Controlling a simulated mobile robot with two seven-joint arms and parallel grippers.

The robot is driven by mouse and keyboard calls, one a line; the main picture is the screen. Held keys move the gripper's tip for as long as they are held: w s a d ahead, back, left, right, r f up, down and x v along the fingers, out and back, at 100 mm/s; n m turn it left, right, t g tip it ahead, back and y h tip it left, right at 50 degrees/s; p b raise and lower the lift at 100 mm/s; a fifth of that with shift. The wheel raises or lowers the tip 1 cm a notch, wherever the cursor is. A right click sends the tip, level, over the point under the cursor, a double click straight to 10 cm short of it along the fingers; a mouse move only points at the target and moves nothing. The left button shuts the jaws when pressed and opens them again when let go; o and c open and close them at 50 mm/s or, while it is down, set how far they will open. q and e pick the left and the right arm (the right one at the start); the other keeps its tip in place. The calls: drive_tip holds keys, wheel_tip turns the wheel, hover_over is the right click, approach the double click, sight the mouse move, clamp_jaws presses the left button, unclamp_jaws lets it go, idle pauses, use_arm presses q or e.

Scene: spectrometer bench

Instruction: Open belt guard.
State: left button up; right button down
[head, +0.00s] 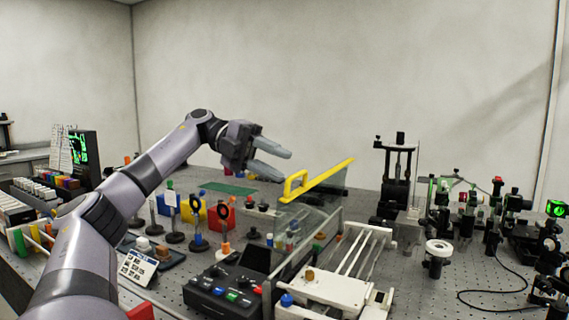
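The belt guard (308,222) looks like a clear panel with a yellow top edge and a yellow loop handle (295,185). It stands raised and steeply slanted at the left side of a white machine with rails (340,285). Its exact angle and hinge are hard to tell. My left gripper (289,166) is in the air just above and left of the handle, apparently apart from it. Its two fingers are spread, with nothing between them. My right gripper is not in view.
A black control box with coloured buttons (222,290) sits in front of the guard. Optical mounts (465,215) crowd the right of the perforated bench. The air above the guard is free.

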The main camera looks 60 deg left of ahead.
use_arm(q)
drive_tip(key=p+v, duration=0.1)
drive_tip(key=v, duration=0.3)
drive_tip(key=shift+s+a+r+p, duration=0.1)
drive_tip(key=shift+p, duration=0.25)
idle(0.3)
